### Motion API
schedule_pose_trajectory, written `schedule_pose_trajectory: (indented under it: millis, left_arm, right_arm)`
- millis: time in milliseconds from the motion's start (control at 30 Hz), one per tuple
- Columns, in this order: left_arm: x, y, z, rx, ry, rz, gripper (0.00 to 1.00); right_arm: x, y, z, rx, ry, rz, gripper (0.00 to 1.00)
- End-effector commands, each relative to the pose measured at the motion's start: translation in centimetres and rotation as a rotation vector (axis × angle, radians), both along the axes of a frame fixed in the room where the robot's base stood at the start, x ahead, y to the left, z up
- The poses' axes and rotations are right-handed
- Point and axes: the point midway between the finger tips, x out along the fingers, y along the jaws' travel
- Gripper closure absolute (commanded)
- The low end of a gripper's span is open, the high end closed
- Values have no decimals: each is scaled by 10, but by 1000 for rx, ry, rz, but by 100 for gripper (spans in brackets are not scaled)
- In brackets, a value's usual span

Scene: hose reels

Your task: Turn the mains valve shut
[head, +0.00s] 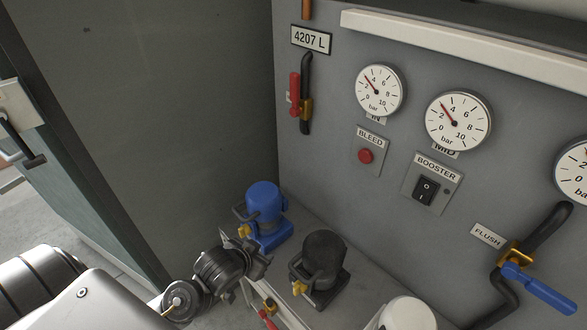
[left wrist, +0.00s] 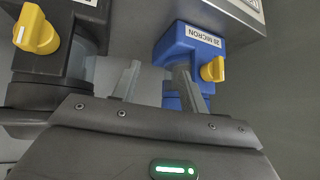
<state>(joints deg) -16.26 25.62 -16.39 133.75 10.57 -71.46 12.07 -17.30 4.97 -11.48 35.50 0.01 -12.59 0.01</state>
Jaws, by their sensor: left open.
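No label reading mains is legible. A valve with a red lever (head: 295,92) and brass body sits on a dark pipe at the panel's upper left; its lever stands along the pipe, and its small tag is mostly hidden. Another red handle (head: 268,318) with brass shows partly at the bottom edge, below the shelf. My left gripper (head: 250,255) is open and empty, beside the blue filter housing (head: 264,203). In the left wrist view its two fingers (left wrist: 160,85) are apart, with the blue housing (left wrist: 185,50) behind the right finger. My right gripper is not in view.
A black housing (head: 323,260) with a yellow knob stands right of my left gripper. A white housing (head: 407,314) is further right. The panel carries gauges (head: 379,91), a red bleed button (head: 365,156), a booster switch (head: 426,190) and a blue-handled flush valve (head: 538,288).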

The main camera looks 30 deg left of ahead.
Motion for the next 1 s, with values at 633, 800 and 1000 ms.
schedule_pose_trajectory:
  millis: [633, 800, 1000]
  left_arm:
    - [163, 66, 360, -268, -785, -272, 56]
    - [162, 67, 368, -284, -785, -284, 56]
    - [175, 64, 370, -287, -787, -282, 56]
  right_arm:
    - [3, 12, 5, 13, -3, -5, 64]
    - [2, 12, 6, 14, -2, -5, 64]
    - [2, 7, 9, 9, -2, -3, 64]
